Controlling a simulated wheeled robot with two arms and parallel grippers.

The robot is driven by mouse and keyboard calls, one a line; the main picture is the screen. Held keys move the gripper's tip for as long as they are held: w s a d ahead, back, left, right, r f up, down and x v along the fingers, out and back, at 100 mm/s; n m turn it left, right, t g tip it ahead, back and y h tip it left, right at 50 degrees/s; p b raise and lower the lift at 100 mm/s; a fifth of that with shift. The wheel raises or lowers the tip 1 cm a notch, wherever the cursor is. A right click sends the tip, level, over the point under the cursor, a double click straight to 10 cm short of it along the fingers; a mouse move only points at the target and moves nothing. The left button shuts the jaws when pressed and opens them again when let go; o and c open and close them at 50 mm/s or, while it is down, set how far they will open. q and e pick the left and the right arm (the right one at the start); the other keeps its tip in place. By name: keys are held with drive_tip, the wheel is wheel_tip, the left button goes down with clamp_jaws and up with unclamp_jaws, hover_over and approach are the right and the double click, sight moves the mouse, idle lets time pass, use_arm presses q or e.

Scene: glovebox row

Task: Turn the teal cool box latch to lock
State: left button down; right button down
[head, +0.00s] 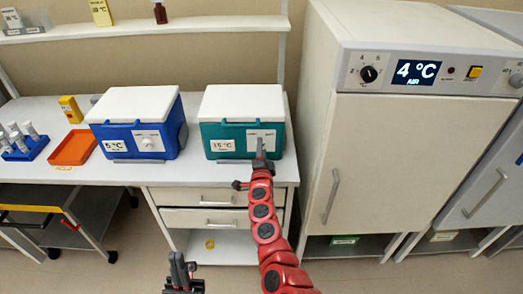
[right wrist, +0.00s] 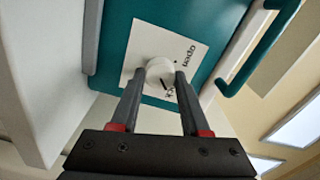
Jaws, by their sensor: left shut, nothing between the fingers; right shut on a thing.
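The teal cool box (head: 217,131) with a white lid stands on the bench in the head view, its front plate reading 15 °C. Its latch is a round white knob (right wrist: 158,70) on a white plate (right wrist: 140,45) marked "open" and a partly hidden second word. My right gripper (head: 261,148) reaches the front of the box. In the right wrist view its fingers (right wrist: 168,78) are shut on the knob, one on each side. A dark mark shows by the knob's edge; its exact setting is unclear. My left gripper (head: 179,264) is shut and empty, low in front of the bench.
A blue cool box (head: 110,132) reading 5 °C stands left of the teal one. An orange tray (head: 74,148), a blue tube rack (head: 27,150) and a yellow device (head: 70,109) are farther left. A tall 4 °C cabinet (head: 400,150) stands close on the right.

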drive_tip(key=shift+c, duration=1.9)
unclamp_jaws()
drive_tip(key=shift+s, duration=0.15)
drive_tip(key=shift+s+a+f, duration=0.1)
drive_tip(key=shift+s+a, duration=0.05)
drive_tip(key=shift+s, duration=0.05)
drive_tip(key=s+b, duration=0.2)
drive_tip(key=s, duration=1.4)
drive_tip(key=shift+s, duration=0.4)
